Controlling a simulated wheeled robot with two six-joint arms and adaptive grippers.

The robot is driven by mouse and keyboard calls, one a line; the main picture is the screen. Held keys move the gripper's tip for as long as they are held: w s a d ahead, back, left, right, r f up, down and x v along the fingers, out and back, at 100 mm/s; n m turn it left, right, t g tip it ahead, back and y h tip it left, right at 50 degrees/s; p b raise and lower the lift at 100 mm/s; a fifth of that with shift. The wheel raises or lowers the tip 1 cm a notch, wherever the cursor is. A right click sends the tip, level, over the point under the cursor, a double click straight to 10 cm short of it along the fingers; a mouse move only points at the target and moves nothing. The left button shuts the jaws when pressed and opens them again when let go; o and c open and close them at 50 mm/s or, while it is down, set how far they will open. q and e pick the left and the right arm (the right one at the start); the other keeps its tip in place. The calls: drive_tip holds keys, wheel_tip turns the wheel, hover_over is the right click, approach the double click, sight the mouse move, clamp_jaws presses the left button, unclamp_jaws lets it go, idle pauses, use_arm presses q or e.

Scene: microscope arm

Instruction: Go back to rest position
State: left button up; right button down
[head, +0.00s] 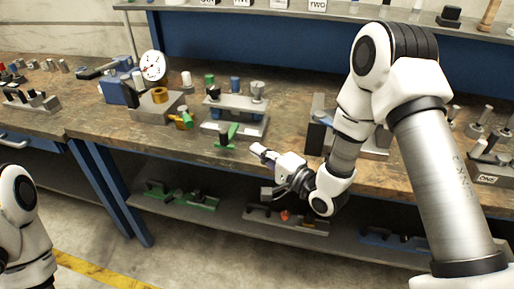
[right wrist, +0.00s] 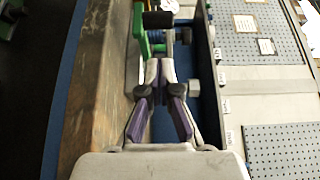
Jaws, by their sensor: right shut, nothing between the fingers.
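My right gripper (head: 262,152) is in front of the workbench's front edge, in the middle of the head view. Its fingers are shut and empty; in the right wrist view the purple-padded fingertips (right wrist: 160,72) come together. A green part (head: 227,136) at the front edge of the bench lies just left of the gripper and apart from it. My left arm shows only in part at the lower left of the head view, and its gripper is out of the frame.
The wooden workbench (head: 100,124) carries a grey stand (head: 235,126), a dial gauge (head: 153,66) and a metal block with a brass ring (head: 160,96). A lower shelf (head: 236,222) holds green parts (head: 180,195). The floor (head: 110,262) in front is clear.

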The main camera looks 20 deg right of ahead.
drive_tip(key=s+f+n+g+h+p, duration=0.15)
drive_tip(key=s+f+g, duration=0.25)
drive_tip(key=s+f, duration=0.55)
drive_tip(key=s+f+n+g+h, duration=0.1)
drive_tip(key=s+f+g+h, duration=0.25)
drive_tip(key=s+f, duration=0.65)
drive_tip(key=s+d+f+n+g+h, duration=0.1)
drive_tip(key=s+d+f+n+g, duration=0.1)
drive_tip(key=s+f+n+g, duration=0.2)
drive_tip(key=s+d+f+n+g+h, duration=0.1)
drive_tip(key=s+d+f+n+g, duration=0.2)
drive_tip(key=s, duration=0.7)
drive_tip(key=f+n+g, duration=0.1)
drive_tip(key=n+g, duration=0.1)
drive_tip(key=shift+d+n+h, duration=0.2)
drive_tip(key=shift+n+h, duration=0.1)
drive_tip(key=shift+n, duration=0.05)
drive_tip(key=shift+f, duration=0.1)
